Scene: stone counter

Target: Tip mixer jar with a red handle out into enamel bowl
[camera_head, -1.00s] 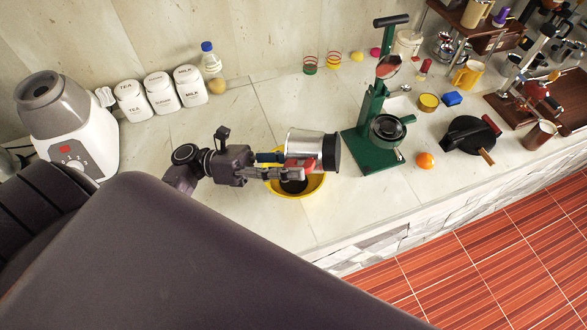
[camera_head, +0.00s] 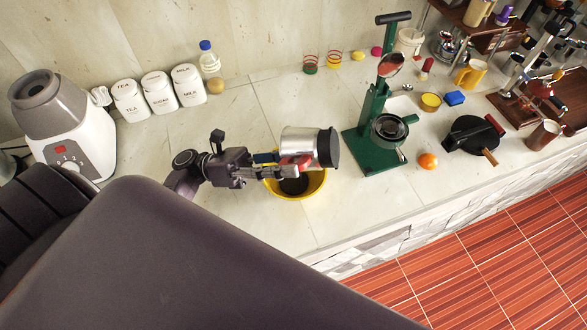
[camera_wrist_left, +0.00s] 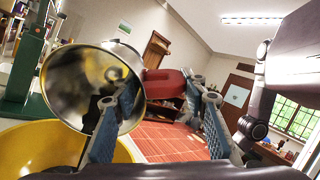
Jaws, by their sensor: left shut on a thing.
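The mixer jar (camera_head: 309,147) is a shiny metal cup with a black end and a red handle (camera_head: 297,162). It lies on its side above the yellow enamel bowl (camera_head: 319,184), its black end to the right. My left gripper (camera_head: 277,164) is shut on the red handle. In the left wrist view the jar's open mouth (camera_wrist_left: 90,85) faces the camera, and the inside looks bare. The handle (camera_wrist_left: 165,85) shows between the fingers, and the bowl's yellow rim (camera_wrist_left: 40,150) shows below the jar. Something dark is in the bowl. My right gripper is not in view.
A green press (camera_head: 372,130) stands close to the right of the jar. An orange ball (camera_head: 428,161) and a black pan (camera_head: 470,135) lie further right. White canisters (camera_head: 158,95) and a grey-white mixer base (camera_head: 75,140) stand at the left. The counter's front edge is near the bowl.

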